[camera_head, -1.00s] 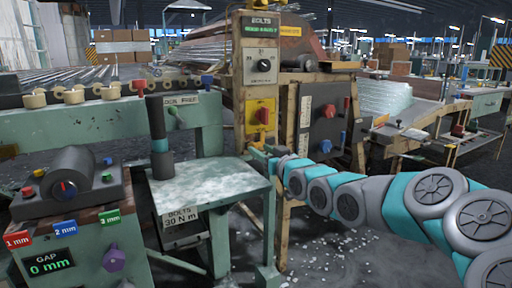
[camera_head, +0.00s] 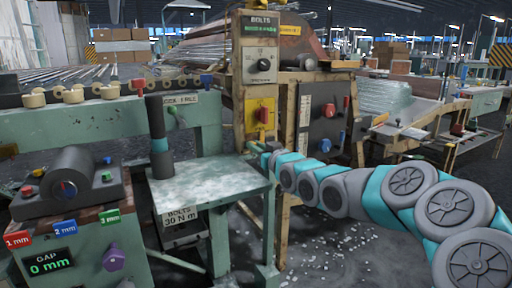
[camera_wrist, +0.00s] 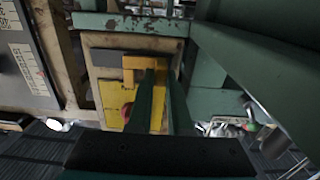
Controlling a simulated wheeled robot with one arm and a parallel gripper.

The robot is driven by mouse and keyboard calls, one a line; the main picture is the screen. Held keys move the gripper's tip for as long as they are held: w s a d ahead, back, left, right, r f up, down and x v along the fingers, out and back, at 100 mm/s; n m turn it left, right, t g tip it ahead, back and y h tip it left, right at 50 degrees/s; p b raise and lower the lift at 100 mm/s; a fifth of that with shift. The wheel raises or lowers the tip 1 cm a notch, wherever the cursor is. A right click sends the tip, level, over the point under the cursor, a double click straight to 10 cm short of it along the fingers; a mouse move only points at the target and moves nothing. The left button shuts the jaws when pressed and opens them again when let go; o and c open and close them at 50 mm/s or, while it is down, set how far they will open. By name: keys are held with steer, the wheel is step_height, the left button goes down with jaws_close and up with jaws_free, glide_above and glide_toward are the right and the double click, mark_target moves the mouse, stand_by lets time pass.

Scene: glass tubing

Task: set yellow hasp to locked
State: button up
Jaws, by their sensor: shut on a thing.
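The yellow hasp (camera_wrist: 131,64) shows in the wrist view as a yellow bar at the top of a yellow plate (camera_wrist: 112,97), which has a red knob (camera_wrist: 126,112) on it. My gripper (camera_wrist: 160,75) reaches up to the hasp with its dark green fingers and is shut on it; the fingers hide part of the hasp and plate. In the head view, the yellow plate (camera_head: 254,104) with its red knob is on the post under the bolts dial. My gripper (camera_head: 262,153) is just below that plate, small and partly hidden. The hasp's exact position is hard to tell.
A green metal table (camera_head: 210,185) stands just left of my gripper. A dark panel (camera_head: 321,119) with red and blue knobs is to the right. In the wrist view, green frame beams (camera_wrist: 255,48) lie close on the right.

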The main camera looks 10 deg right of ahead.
jaws_close()
stand_by(0.6)
stand_by(0.3)
